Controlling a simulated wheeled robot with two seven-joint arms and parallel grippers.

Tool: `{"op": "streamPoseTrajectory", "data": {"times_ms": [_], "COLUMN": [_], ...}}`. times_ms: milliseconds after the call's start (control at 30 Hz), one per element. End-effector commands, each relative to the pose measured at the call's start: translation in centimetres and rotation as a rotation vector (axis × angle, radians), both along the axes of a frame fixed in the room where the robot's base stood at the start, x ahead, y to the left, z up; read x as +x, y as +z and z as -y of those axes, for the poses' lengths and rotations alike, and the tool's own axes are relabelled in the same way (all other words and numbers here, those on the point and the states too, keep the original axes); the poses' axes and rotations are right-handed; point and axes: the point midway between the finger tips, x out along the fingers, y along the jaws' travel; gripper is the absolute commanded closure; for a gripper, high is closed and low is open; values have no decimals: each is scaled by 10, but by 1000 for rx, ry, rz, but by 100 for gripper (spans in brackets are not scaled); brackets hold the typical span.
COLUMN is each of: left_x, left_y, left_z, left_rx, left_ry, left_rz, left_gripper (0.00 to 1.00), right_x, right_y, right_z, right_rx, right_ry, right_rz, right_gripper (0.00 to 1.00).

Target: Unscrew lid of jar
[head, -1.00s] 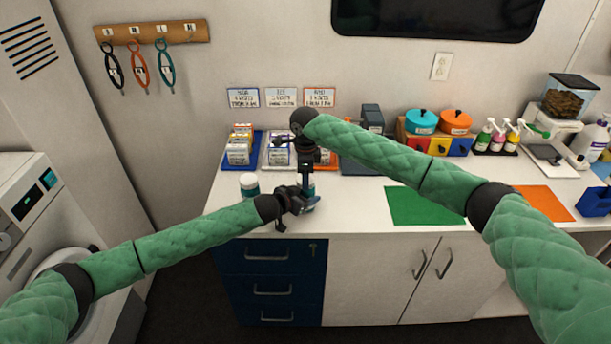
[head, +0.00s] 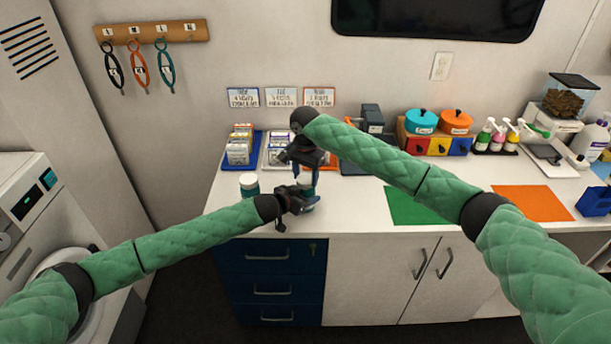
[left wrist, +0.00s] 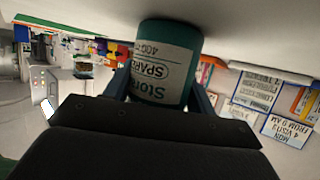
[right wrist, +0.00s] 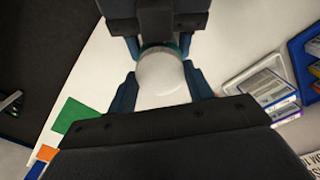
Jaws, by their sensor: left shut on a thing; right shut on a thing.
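A teal jar (left wrist: 168,62) with a white label is held between the fingers of my left gripper (left wrist: 160,88), seen upside down in the left wrist view. In the head view the left gripper (head: 296,202) is at the counter's front left, around the jar's body. My right gripper (right wrist: 162,88) comes from above, its blue fingers on either side of the jar's white lid (right wrist: 162,74). In the head view the right gripper (head: 305,172) is directly above the left one. Most of the jar and lid is hidden there by the grippers. I cannot tell whether the lid is loose.
A second white-lidded teal jar (head: 249,185) stands just left of the grippers. Behind are a blue tray (head: 228,160) and a white tray (head: 270,166) with boxes. A green mat (head: 405,207) and an orange mat (head: 535,203) lie to the right on the counter.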

Motion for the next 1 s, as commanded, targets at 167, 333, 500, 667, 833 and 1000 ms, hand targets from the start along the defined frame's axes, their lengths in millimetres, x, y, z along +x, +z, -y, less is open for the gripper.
{"op": "streamPoseTrajectory", "data": {"times_ms": [167, 333, 500, 667, 833, 1000], "left_x": [0, 0, -1, -1, -1, 0], "left_y": [0, 0, 0, 0, 0, 0], "left_z": [0, 0, 0, 0, 0, 0], "left_rx": [0, 0, 0, 0, 0, 0], "left_ry": [-1, -1, -1, -1, -1, -1], "left_rz": [0, 0, 0, 0, 0, 0], "left_gripper": [100, 100, 100, 100, 100, 100], "right_x": [1, 1, 2, 2, 2, 1], "right_y": [0, 1, 1, 1, 1, 0], "right_z": [1, 1, 2, 2, 2, 1], "right_rx": [-2, -1, -2, -2, -2, -1], "right_ry": [242, 416, 481, 483, 481, 482], "right_rz": [1, 1, 2, 2, 2, 1], "right_gripper": [76, 76, 76, 76, 37, 27]}}
